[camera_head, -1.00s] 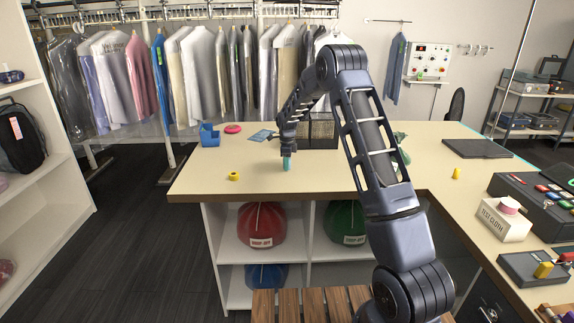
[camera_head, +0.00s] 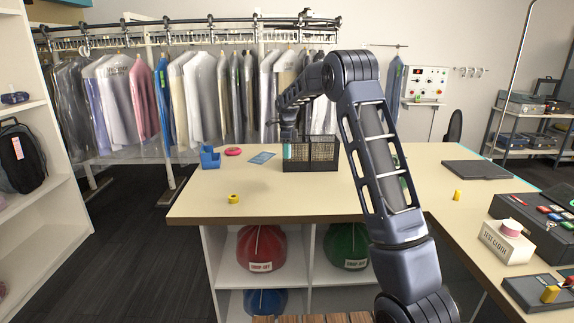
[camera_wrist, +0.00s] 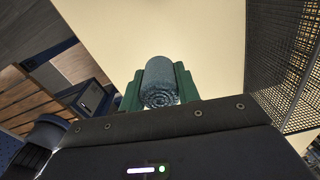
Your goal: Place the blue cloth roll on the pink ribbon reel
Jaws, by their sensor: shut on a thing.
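The blue cloth roll (camera_wrist: 160,80) is a grey-blue rolled towel with a spiral end, held between the green fingers of my gripper (camera_wrist: 158,90) in the wrist view. My gripper is shut on it. In the head view, my gripper (camera_head: 289,138) is over the table by the left end of the black mesh basket; the roll is too small there to tell clearly. The pink ribbon reel (camera_head: 233,151) lies flat at the back of the table, left of my gripper and apart from it. The reel is not seen in the wrist view.
The mesh basket (camera_head: 318,156) stands close to the right of my gripper and also fills the right side of the wrist view (camera_wrist: 288,70). A blue holder (camera_head: 210,158) is left of the reel, a blue card (camera_head: 262,158) right of it. A yellow tape roll (camera_head: 234,198) lies nearer the front.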

